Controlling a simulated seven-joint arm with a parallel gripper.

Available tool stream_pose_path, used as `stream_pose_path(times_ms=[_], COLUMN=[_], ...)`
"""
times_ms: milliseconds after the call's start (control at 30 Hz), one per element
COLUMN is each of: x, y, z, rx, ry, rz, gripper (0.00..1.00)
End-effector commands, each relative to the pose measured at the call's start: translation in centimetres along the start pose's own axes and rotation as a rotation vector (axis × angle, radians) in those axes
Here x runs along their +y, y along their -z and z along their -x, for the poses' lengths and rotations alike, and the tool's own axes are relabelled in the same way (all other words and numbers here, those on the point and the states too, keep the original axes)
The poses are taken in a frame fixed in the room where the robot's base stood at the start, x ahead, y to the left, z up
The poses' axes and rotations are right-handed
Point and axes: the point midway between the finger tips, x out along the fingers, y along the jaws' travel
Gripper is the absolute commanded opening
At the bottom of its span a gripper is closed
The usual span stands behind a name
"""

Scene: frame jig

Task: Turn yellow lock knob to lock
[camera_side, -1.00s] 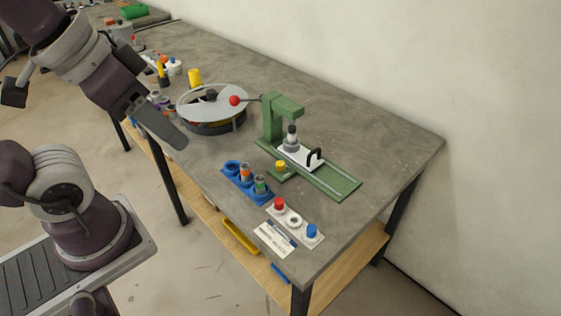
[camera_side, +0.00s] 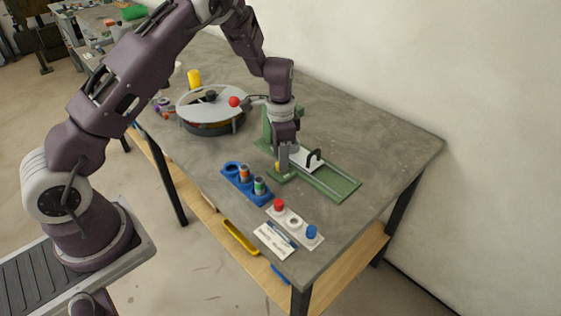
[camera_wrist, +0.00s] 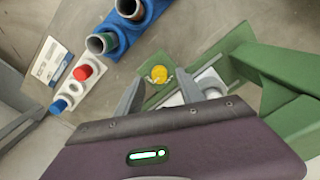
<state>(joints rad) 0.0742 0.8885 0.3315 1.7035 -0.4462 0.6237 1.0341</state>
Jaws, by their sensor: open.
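The yellow lock knob (camera_wrist: 159,73) sits on a small green plate at the side of the green press jig (camera_side: 335,186). In the wrist view the knob lies between and just beyond the two fingertips of my gripper (camera_wrist: 158,88), which are apart with nothing held. In the side view my gripper (camera_side: 281,160) points down at the knob, which is mostly hidden behind the fingers. Only a bit of yellow (camera_side: 277,167) shows there. I cannot tell whether a finger touches it.
A blue holder (camera_side: 241,183) with small cylinders stands left of the jig. A white strip with red (camera_side: 279,204) and blue (camera_side: 311,231) buttons and a label card (camera_side: 275,240) are near the front edge. A round turntable (camera_side: 212,109) stands behind. The table's right side is clear.

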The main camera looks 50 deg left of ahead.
Motion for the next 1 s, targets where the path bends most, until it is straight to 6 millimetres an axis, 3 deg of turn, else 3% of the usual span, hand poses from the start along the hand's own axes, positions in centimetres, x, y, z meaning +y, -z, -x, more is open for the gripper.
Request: stream_pose_path(times_ms=[133,400,433,667,1000], x=[0.1,0.0,0.0,0.0,0.0], y=[0.0,0.0,0.0,0.0,0.0], z=[-1.9,-2.3,-2.3,-2.3,-2.2], rx=[-0.001,0.0,0.0,0.0,0.001], ry=[-0.001,0.0,0.0,0.0,0.0], rz=[0.0,0.0,0.0,0.001,0.032], gripper=[0.45,0.45,0.43,0.0,0.0])
